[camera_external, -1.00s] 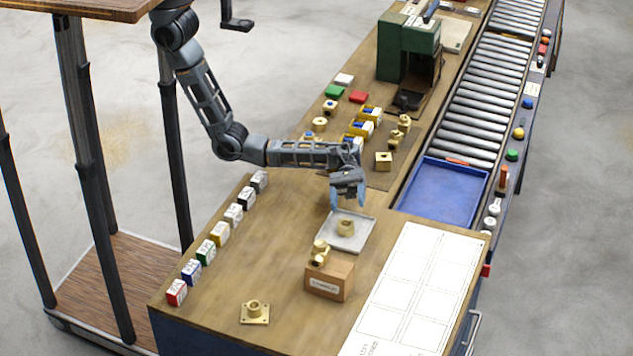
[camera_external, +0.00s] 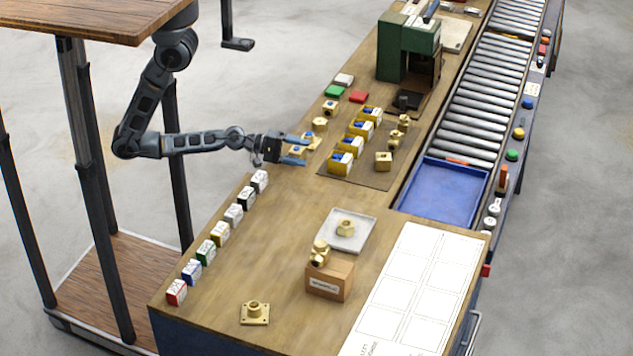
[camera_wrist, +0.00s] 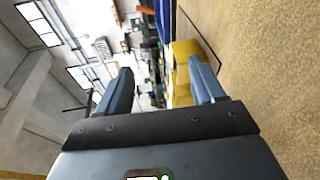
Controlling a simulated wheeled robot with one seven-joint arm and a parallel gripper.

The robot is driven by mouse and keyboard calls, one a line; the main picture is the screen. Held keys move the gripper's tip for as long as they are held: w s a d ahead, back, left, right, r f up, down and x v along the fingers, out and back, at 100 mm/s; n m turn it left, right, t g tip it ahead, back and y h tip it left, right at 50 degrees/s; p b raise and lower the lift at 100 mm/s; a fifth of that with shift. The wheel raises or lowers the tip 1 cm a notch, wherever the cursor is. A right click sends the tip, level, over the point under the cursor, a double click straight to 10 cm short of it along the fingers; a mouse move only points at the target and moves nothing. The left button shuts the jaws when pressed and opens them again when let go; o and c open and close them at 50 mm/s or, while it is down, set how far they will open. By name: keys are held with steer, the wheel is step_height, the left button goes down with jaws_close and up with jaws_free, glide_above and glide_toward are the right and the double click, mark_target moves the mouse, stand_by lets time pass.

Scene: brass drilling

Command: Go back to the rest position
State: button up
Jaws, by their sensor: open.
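My gripper (camera_external: 298,150) is open, its two blue fingers apart, held near the left edge of the wooden bench (camera_external: 290,220) and pointing right. Nothing shows held between the fingers in the external view. In the wrist view my gripper (camera_wrist: 160,88) shows both blue fingers spread, with a yellow block (camera_wrist: 188,62) behind the right finger. My arm is folded back, its elbow out to the left of the bench.
A row of small labelled blocks (camera_external: 220,233) lines the bench's left edge. A green machine (camera_external: 395,55) stands at the back.

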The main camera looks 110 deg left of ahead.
steer(key=s+d+r+m+h+p, duration=0.1)
steer(key=s+d+r+m+p, duration=0.1)
steer(key=s+d+m, duration=0.3)
steer(key=s+d+r+m+h+p, duration=0.1)
steer(key=s+d+r+m, duration=0.3)
steer(key=s+m, duration=0.4)
steer(key=s+d+r+m+h+p, duration=0.1)
steer(key=s+d+r+m+p, duration=0.3)
steer(key=s+m, duration=0.3)
steer(key=shift+d+r+m+g, duration=0.4)
steer(key=shift+d+r, duration=0.2)
steer(key=shift+d, duration=0.25)
